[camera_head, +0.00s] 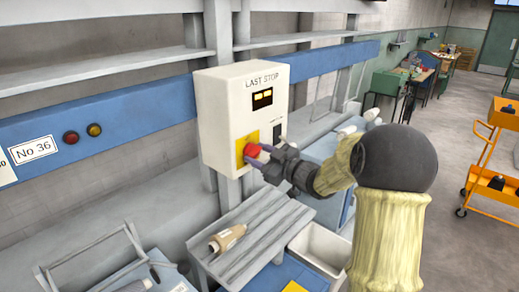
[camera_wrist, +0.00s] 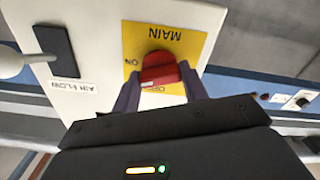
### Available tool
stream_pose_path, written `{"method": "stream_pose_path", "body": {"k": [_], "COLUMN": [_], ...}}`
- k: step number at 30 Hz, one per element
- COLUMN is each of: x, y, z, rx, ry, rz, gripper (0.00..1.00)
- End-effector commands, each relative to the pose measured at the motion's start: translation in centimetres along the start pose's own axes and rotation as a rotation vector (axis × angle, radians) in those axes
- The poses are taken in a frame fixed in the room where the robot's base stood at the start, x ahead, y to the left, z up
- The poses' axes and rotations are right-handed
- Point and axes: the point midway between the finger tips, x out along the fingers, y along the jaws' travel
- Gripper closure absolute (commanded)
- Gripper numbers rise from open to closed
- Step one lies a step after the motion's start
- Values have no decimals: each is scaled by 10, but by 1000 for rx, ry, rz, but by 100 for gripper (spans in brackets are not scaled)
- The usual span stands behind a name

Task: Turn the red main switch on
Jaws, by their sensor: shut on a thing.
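The red main switch (camera_wrist: 160,70) is a knob on a yellow plate (camera_wrist: 190,42) marked MAIN, which looks upside down in the wrist view. ON is printed left of the knob; a word below it is partly hidden. In the head view the red switch (camera_head: 252,150) is low on the front of the cream LAST STOP box (camera_head: 220,105). My gripper (camera_wrist: 160,80) has one purple finger on each side of the knob and is shut on it. It also reaches the box from the right in the head view (camera_head: 262,158).
A dark slot labelled AIR FLOW (camera_wrist: 57,50) with a pale ball-ended lever (camera_wrist: 12,62) is beside the yellow plate. A slatted grey bench (camera_head: 250,240) with a cone-shaped bobbin (camera_head: 228,238) stands below the box. A white bin (camera_head: 318,245) is to its right.

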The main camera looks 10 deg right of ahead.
Motion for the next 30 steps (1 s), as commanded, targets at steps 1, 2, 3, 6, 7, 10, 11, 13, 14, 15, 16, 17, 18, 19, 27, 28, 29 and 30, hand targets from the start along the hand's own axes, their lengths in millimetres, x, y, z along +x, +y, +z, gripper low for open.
{"method": "stream_pose_path", "body": {"k": [1, 2, 3, 6, 7, 10, 11, 13, 14, 15, 16, 17, 18, 19, 27, 28, 29, 30], "x": [-1, -1, -1, -1, -1, -1, -1, -1, -1, -1, -1, -1, -1, -1, -1, -1, -1, -1], "y": [1, 1, 1, 1, 0, 0, 0, 0, 0, 0, 0, 0, -1, -1, -1, -1, -1, -1], "z": [-1, -1, -1, 0, 0, 0, 1, 1, 1, 1, 2, 2, 2, 2, 3, 3, 3, 3], "rx": [47, 74, 110, 190, 210, 274, 289, 322, 333, 347, 355, 362, 370, 375, 387, 387, 387, 387], "ry": [-5, -5, -6, -6, -6, -6, -6, -6, -6, -6, -5, -5, -5, -5, -5, -5, -5, -5], "rz": [-1, -1, -1, 0, 0, 0, 0, -1, -1, -1, -1, -1, -1, -1, 0, 0, 0, 0], "gripper": [79, 79, 79, 79, 79, 79, 79, 79, 79, 79, 79, 79, 79, 79, 79, 79, 79, 79]}}
